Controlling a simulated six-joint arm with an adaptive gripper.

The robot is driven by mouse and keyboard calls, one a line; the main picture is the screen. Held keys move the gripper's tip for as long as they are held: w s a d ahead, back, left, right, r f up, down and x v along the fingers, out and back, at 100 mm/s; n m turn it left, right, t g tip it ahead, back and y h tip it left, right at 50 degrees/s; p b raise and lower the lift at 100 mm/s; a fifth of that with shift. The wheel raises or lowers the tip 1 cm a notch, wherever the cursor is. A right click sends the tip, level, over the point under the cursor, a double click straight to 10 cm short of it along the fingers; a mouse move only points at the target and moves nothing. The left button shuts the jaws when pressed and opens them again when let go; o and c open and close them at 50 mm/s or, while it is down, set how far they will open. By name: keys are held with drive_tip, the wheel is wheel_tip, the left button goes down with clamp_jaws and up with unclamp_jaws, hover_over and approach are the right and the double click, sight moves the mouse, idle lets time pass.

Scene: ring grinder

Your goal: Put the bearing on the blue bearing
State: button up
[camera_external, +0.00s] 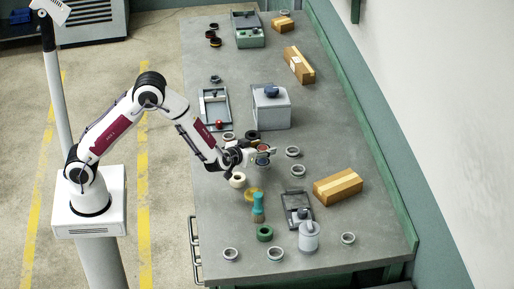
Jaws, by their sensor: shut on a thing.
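My gripper (262,153) reaches over the middle of the table from the left. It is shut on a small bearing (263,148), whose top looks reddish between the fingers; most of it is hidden. A blue bearing (263,161) shows just below the fingers in the picture, partly covered by them. I cannot tell whether the held bearing touches the blue one or is above it.
A black ring (252,135) and grey rings (293,151) lie close by. A grey box (271,107) stands behind, a cardboard box (338,187) to the right.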

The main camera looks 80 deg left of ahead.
sight(263, 161)
drive_tip(key=shift+f, duration=1.7)
drive_tip(key=shift+f, duration=0.15)
drive_tip(key=o, duration=1.3)
drive_tip(key=shift+r, duration=0.2)
drive_tip(key=v, duration=1.2)
